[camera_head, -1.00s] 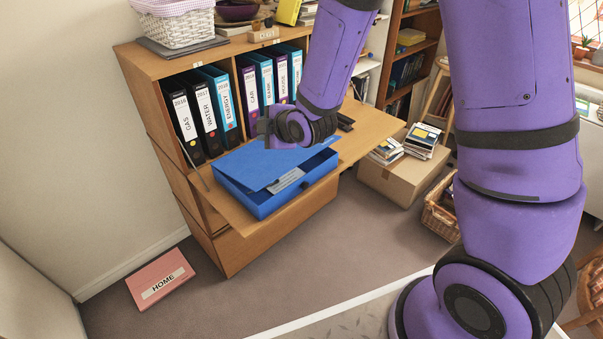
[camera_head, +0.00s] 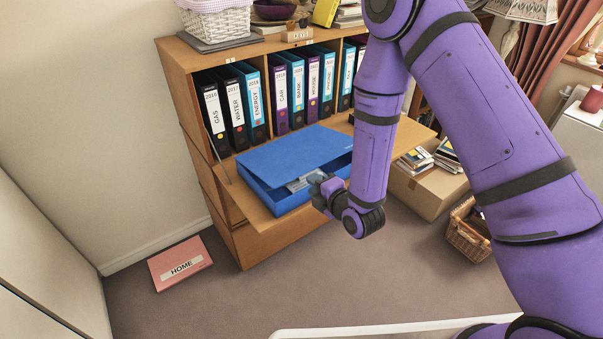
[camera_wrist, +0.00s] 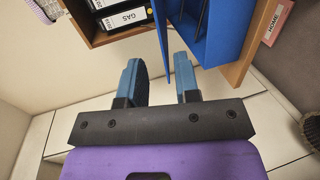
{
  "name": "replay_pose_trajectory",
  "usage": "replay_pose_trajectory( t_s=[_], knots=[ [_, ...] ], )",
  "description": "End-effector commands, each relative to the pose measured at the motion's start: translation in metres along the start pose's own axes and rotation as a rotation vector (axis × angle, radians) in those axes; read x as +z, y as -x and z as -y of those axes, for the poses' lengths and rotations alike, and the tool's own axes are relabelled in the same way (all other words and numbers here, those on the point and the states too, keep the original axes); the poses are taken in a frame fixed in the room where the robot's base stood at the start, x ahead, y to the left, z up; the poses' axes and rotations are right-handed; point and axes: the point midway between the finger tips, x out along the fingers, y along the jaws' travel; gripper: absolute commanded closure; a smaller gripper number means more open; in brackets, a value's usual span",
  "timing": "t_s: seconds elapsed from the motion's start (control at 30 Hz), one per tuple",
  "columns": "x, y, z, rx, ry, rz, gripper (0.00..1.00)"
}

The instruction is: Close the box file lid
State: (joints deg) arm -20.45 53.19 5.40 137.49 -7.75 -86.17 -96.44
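The blue box file (camera_head: 293,201) lies on the bureau's fold-down flap.
The wooden flap (camera_head: 262,217) is narrow in front of the box. Upright binders (camera_head: 238,112) stand in the shelf behind. A cardboard box (camera_head: 425,190) with books is at the right, near a wicker basket (camera_head: 466,235). A pink HOME file (camera_head: 180,263) lies on the floor.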

Motion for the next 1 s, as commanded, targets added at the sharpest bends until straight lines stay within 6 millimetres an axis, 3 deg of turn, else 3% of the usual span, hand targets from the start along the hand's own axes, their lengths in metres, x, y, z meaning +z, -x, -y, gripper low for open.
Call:
replay_pose_trajectory(
  t_s=[0.3, 0.5, 0.97, 1.0],
  knots=[
    [0.001, -0.056, 0.000, 0.001, -0.001, 0.002, 0.70],
    [0.000, -0.082, 0.000, -0.001, -0.002, 0.001, 0.70],
    [0.001, -0.092, 0.000, -0.002, -0.002, 0.001, 0.70],
    [0.001, -0.092, 0.000, -0.002, -0.002, 0.001, 0.79]
  ],
)
